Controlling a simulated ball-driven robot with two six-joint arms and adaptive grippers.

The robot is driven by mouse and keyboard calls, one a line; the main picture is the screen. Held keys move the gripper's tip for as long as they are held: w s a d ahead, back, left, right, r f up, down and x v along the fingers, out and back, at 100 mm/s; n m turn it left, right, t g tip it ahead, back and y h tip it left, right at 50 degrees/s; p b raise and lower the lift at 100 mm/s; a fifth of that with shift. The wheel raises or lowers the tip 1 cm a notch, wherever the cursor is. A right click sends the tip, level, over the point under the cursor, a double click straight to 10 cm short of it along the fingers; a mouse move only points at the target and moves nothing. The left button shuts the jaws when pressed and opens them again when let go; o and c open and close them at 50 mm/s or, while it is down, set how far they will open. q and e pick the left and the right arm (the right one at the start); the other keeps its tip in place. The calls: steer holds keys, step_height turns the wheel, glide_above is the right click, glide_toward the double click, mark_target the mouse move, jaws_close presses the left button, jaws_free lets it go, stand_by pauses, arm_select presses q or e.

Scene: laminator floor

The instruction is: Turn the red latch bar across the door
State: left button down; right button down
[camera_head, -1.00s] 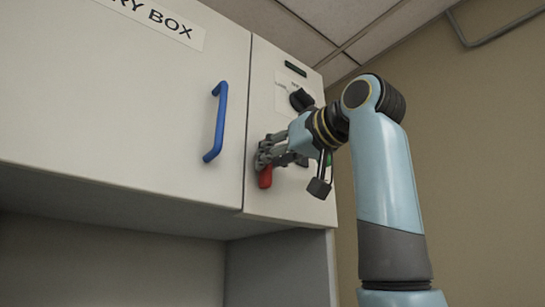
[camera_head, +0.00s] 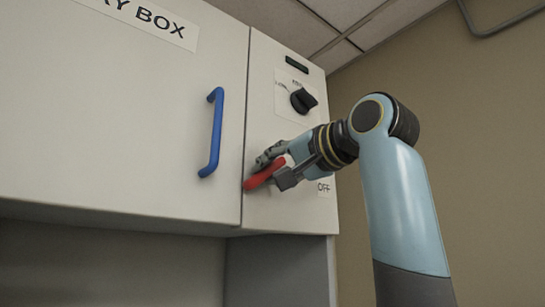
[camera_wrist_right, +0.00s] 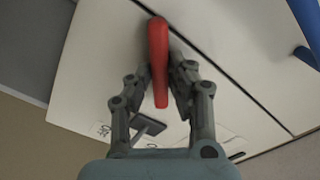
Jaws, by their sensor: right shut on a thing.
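The red latch bar (camera_head: 264,175) sits low on the narrow control panel, beside the door's edge. In the head view it is tilted, its lower left end close to the seam between panel and door. My right gripper (camera_head: 273,168) is shut on the bar. In the right wrist view the red bar (camera_wrist_right: 158,62) runs between the two fingers of my right gripper (camera_wrist_right: 166,75), its far end reaching the seam. The door (camera_head: 120,110) is flat against the cabinet. My left gripper is not in view.
A blue handle (camera_head: 214,132) stands out from the door, left of the bar. A black knob (camera_head: 303,100) is on the panel above my gripper. Below the cabinet is an open recess (camera_head: 110,265).

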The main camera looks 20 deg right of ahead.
steer(key=m+p, duration=0.4)
steer(key=shift+r, duration=0.15)
steer(key=shift+m+p, duration=1.2)
steer(key=shift+m, duration=0.6)
steer(key=shift+f, duration=0.25)
steer(key=c, duration=1.2)
jaws_free()
steer(key=shift+c, duration=0.2)
steer(key=shift+s+d, duration=0.1)
steer(key=v, duration=0.7)
